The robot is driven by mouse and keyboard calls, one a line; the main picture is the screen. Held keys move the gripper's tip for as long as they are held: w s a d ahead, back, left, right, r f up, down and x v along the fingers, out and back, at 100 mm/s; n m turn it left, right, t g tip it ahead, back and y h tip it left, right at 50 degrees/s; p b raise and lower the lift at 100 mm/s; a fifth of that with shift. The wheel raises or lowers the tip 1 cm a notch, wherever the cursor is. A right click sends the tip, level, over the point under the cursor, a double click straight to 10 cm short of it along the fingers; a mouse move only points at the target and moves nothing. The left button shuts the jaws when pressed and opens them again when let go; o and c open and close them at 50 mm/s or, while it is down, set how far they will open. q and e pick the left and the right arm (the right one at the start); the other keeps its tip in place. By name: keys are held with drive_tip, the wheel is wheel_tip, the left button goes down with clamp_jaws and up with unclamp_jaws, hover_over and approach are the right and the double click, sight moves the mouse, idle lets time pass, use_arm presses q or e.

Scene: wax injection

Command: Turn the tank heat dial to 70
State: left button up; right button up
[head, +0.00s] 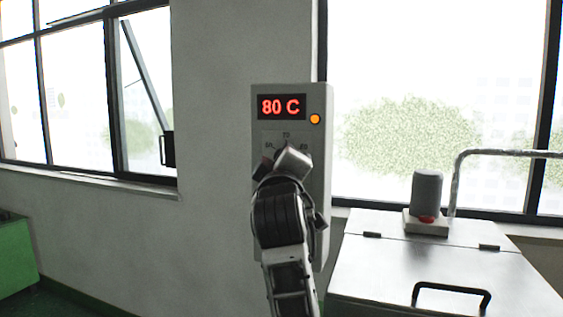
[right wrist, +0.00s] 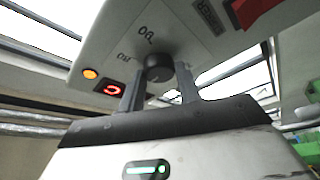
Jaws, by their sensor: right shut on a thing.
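The tank heat control box (head: 319,190) is a pale upright panel on the wall. Its red display (head: 281,107) reads 80 C, and an orange lamp (head: 315,119) glows beside it. The dial scale (head: 286,136) shows a mark that looks like 70 at the top; other marks are partly covered. My right gripper (head: 282,160) is at the dial and hides it in the head view. In the right wrist view the dark round dial (right wrist: 158,67) sits between the two fingers of my right gripper (right wrist: 160,78), shut on it. The dial's pointer cannot be made out. My left gripper is not in view.
A metal tank (head: 430,262) with a black lid handle (head: 452,290) and a grey cylindrical unit (head: 427,188) on top stands at the right. A bent pipe (head: 500,153) rises behind it. Windows flank the box. A green box (head: 15,258) is at far left.

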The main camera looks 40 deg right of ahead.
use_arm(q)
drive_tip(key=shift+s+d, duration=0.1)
use_arm(e)
drive_tip(key=shift+n, duration=0.4)
drive_tip(key=o, duration=1)
drive_tip(key=shift+c, duration=0.2)
use_arm(q)
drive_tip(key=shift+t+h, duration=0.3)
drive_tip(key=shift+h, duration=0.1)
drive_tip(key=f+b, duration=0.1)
drive_tip(key=b, duration=0.2)
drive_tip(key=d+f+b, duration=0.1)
drive_tip(key=b, duration=0.3)
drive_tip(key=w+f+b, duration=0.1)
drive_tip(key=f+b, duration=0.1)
drive_tip(key=b, duration=0.1)
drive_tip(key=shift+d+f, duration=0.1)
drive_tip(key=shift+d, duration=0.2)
use_arm(e)
drive_tip(key=v, duration=1.6)
drive_tip(key=shift+r, duration=0.25)
